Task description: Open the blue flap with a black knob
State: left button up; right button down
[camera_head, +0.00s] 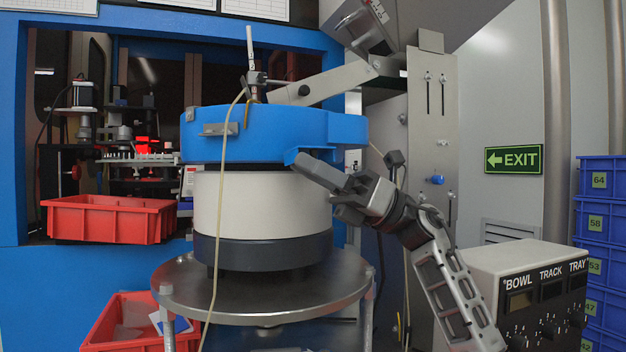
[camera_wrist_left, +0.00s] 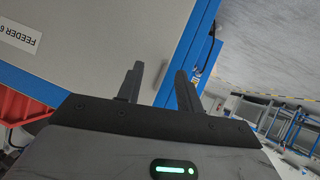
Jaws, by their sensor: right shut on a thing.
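The blue bowl (camera_head: 262,122) sits on a white and dark grey round base. A small blue flap (camera_head: 291,155) shows at its lower right edge. My right gripper (camera_head: 302,164) reaches in from the right with its fingertips at this flap, shut on the knob there. The fingers hide the black knob. My left gripper (camera_wrist_left: 156,82) shows only in the left wrist view. Its two fingers are apart with nothing between them, in front of a grey panel with a small handle.
A round metal table (camera_head: 262,297) carries the feeder. Red bins (camera_head: 110,220) stand at the left. A control box (camera_head: 525,290) stands at the right, beside stacked blue crates (camera_head: 598,222). A thin cable (camera_head: 222,210) hangs in front of the bowl. A grey bracket arm (camera_head: 335,82) spans above it.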

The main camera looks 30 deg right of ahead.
pick_arm(q)
jog(key=shift+d+r, duration=0.1)
jog(key=shift+r, duration=0.15)
pick_arm(e)
jog(key=shift+w+f+n+g+y, duration=0.1)
jog(key=shift+n+g+y, duration=0.2)
jog(key=shift+n+g, duration=0.15)
jog(key=c, duration=1.3)
grip_release()
jog(key=shift+o, duration=0.2)
